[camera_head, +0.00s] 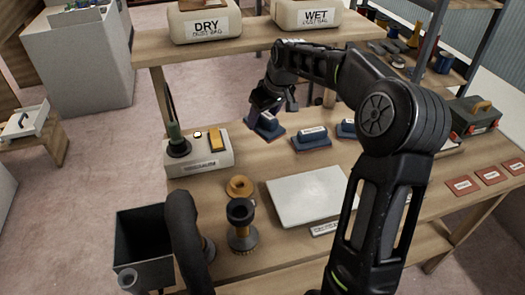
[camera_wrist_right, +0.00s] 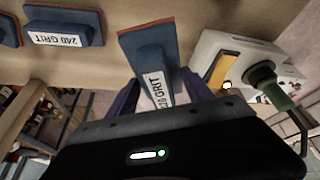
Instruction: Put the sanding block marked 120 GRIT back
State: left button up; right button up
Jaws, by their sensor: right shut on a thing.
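My right gripper (camera_head: 268,103) is at the back of the workbench, shut on a blue sanding block (camera_head: 265,127). In the right wrist view, the held block (camera_wrist_right: 150,48) sits between the fingers with its label partly covered; "GRIT" reads, but the full number is not clear. I cannot tell if the block touches the bench. To its right in the head view stand two more blue blocks, a nearer one (camera_head: 311,139) and a farther one (camera_head: 346,128). In the wrist view, a neighbouring block (camera_wrist_right: 60,27) is labelled 240 GRIT. My left gripper is not in view.
A pale unit (camera_head: 205,160) with a dark-based tool stands left of the held block. A white panel (camera_head: 305,198) lies mid-bench, with red pads (camera_head: 463,185) at right. A shelf above carries DRY (camera_head: 205,24) and WET (camera_head: 312,15) dust bags.

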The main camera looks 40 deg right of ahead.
jog(key=shift+f+p, duration=0.35)
jog(key=shift+f, duration=2.65)
jog(key=shift+f, duration=0.1)
jog(key=shift+f+p, duration=0.3)
jog(key=shift+f, duration=1.5)
jog(key=shift+f, duration=0.15)
jog(key=o, duration=1.6)
